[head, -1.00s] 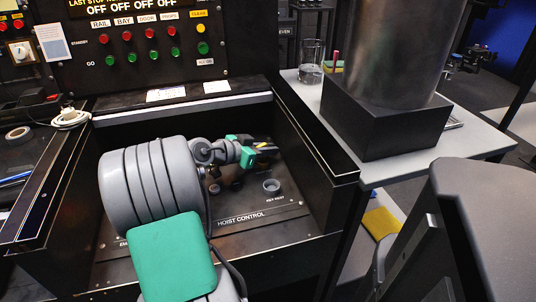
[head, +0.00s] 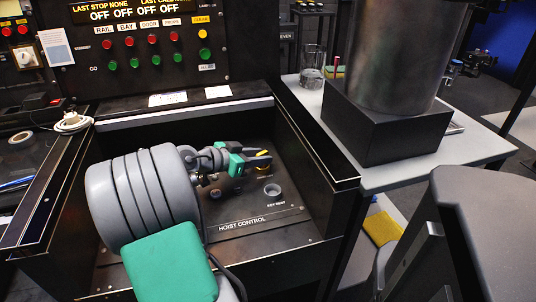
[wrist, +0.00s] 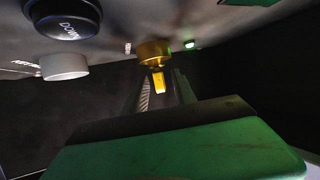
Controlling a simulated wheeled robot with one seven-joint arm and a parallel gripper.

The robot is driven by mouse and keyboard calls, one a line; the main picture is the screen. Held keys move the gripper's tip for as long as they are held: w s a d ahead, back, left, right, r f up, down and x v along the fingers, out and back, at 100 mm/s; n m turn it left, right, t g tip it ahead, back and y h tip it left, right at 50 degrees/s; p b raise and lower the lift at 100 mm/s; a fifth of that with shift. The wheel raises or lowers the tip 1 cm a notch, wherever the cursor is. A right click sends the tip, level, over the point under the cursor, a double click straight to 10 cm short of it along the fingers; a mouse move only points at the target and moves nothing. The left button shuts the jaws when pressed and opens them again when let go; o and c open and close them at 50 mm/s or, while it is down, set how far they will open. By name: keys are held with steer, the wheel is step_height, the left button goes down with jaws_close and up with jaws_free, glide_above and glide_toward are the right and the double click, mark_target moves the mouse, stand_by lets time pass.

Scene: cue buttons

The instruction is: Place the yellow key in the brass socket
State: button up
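The yellow key (wrist: 158,82) stands in line with the brass socket (wrist: 155,52) in the wrist view and appears to sit in it, its tab pointing away from the panel. In the head view the key (head: 263,153) shows as a small yellow bar at my fingertips, and the socket (head: 263,168) is partly hidden behind a finger. My gripper (head: 262,158) reaches over the panel from the left with its fingers apart. In the wrist view the fingers (wrist: 164,90) lie on either side of the key, with a gap on the right.
A grey ring socket (head: 272,190) marked key rest is empty, right of my gripper. It also shows in the wrist view beside a dark DOWN button (wrist: 65,20). Black side walls (head: 315,140) enclose the hoist panel. A metal cylinder on a black block (head: 385,125) stands right.

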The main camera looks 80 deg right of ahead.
steer(key=p+v, duration=0.1)
steer(key=v, duration=0.6)
steer(key=shift+w+a+r, duration=0.2)
steer(key=shift+a, duration=0.1)
